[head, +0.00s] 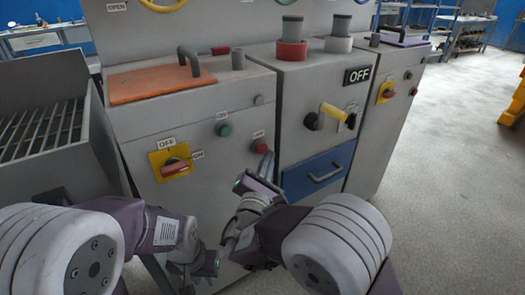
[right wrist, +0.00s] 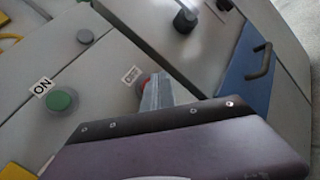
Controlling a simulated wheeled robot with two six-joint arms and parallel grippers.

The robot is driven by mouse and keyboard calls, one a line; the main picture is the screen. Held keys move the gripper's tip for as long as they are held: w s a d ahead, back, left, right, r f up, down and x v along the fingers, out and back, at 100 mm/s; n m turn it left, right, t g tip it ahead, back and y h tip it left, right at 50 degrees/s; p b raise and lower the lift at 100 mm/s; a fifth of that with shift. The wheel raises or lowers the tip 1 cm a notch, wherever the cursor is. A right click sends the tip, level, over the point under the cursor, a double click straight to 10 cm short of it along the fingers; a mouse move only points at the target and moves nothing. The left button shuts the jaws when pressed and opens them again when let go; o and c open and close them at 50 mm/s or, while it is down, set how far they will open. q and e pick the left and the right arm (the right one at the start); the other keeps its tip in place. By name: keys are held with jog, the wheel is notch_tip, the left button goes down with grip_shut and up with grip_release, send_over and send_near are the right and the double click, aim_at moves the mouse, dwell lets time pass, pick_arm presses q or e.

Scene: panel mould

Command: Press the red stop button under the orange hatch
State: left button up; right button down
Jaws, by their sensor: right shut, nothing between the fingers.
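The orange hatch (head: 150,84) lies flat on top of the left cabinet, with a dark handle (head: 190,60) at its right. Whatever is beneath it is hidden. A red button (head: 261,147) sits on that cabinet's front below a small label; in the right wrist view the red button (right wrist: 144,80) is partly hidden behind my fingers. My right gripper (head: 267,163) is shut and empty, its tips close to that button; contact cannot be told. It also shows in the right wrist view (right wrist: 155,92). My left gripper (head: 190,268) is low at the cabinet's front, its fingers unclear.
A green button (head: 224,130) and a red rotary switch on a yellow plate (head: 171,160) are on the same front. A yellow-handled lever (head: 334,114) and a blue drawer (head: 318,172) are to the right. A grated bin (head: 45,110) stands left.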

jog(key=s+d, duration=0.1)
jog(key=s, duration=0.1)
jog(key=s+d+b, duration=0.1)
jog(key=s+d, duration=0.1)
dwell(0.6)
dwell(0.4)
